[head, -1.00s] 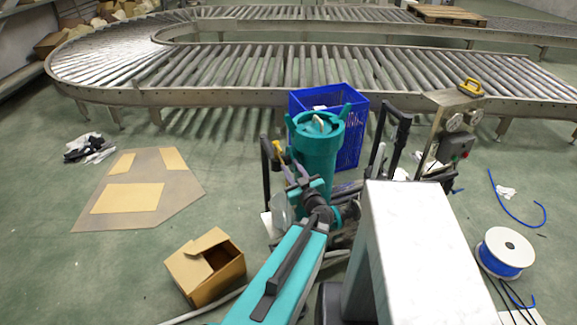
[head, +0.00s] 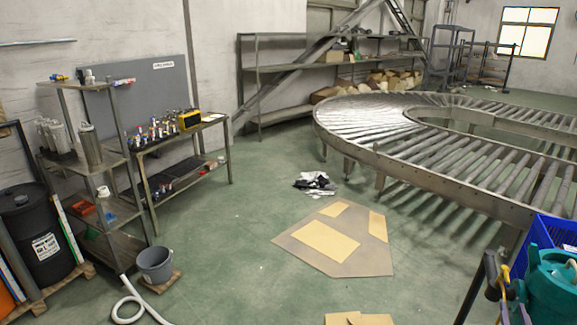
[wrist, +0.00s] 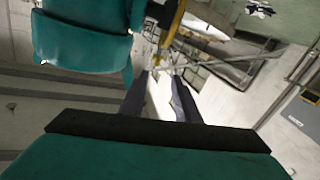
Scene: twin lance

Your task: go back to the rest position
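In the wrist view my gripper (wrist: 160,78) shows two dark fingers standing apart. A pale patch shows between them, and I see no object clearly gripped. A yellow bar (wrist: 172,25) is just beyond the fingertips. A teal rounded body (wrist: 85,45) fills the upper left of the wrist view, close to the fingers. In the head view a teal body (head: 550,285) is cut by the lower right edge.
A blue crate (head: 553,232) stands at the right edge, near the roller conveyor (head: 440,190). Flat cardboard (head: 335,240) lies on the floor. A workbench (head: 185,150), a shelf rack (head: 105,195), a grey bucket (head: 155,262) and a black drum (head: 38,235) stand left.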

